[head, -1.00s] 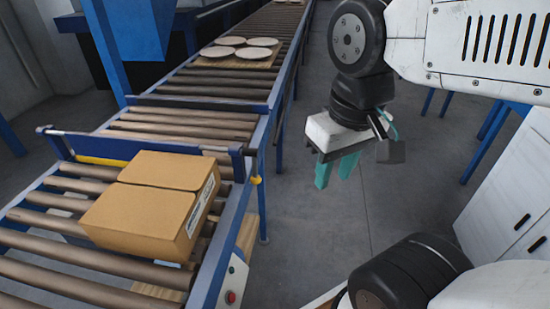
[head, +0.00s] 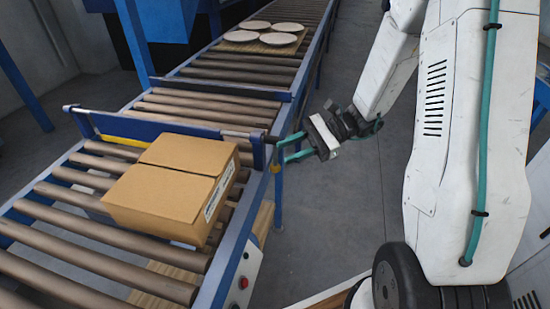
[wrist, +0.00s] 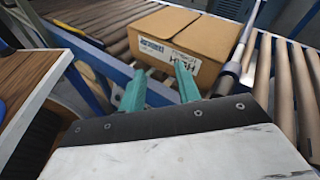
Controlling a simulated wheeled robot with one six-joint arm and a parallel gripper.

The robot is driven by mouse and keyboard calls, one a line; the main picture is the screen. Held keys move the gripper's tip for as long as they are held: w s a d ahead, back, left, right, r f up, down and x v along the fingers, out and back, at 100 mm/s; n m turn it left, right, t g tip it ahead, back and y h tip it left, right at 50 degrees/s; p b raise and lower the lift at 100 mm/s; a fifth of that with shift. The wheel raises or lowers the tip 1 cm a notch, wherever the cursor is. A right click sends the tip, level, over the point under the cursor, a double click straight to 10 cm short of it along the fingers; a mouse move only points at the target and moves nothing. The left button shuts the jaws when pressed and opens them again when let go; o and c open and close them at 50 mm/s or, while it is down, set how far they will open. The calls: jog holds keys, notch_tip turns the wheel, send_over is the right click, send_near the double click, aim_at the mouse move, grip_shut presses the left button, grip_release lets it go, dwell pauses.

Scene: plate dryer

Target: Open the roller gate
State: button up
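The roller gate (head: 180,127) is a blue bar lying across the roller conveyor, down in its closed-looking position. Its near end has a dark rod (head: 272,138) at the conveyor's right edge. In the wrist view the gate (wrist: 247,38) runs away from me, right of the fingers. My gripper (head: 281,152) points left at the conveyor edge, close to the gate's end. Its two teal fingers are apart with nothing seen between them; they also show in the wrist view (wrist: 161,69). Whether a finger touches the rod, I cannot tell.
A cardboard box (head: 170,190) sits on the rollers just in front of the gate, and also shows in the wrist view (wrist: 185,45). Several plates (head: 280,38) lie on a board (head: 250,47) beyond the gate. The floor (head: 350,210) right of the conveyor is clear.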

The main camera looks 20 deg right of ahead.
aim_at(275, 164)
jog(key=w+d+f+m+t+y, duration=0.1)
jog(key=w+d+f+m+t, duration=0.2)
jog(key=f+m+t, duration=0.15)
jog(key=w+d+f+m+t, duration=0.3)
jog(key=f, duration=0.2)
jog(key=shift+g, duration=0.25)
jog(key=x, duration=0.7)
jog(key=shift+a+f, duration=0.15)
jog(key=shift+a, duration=0.1)
grip_shut()
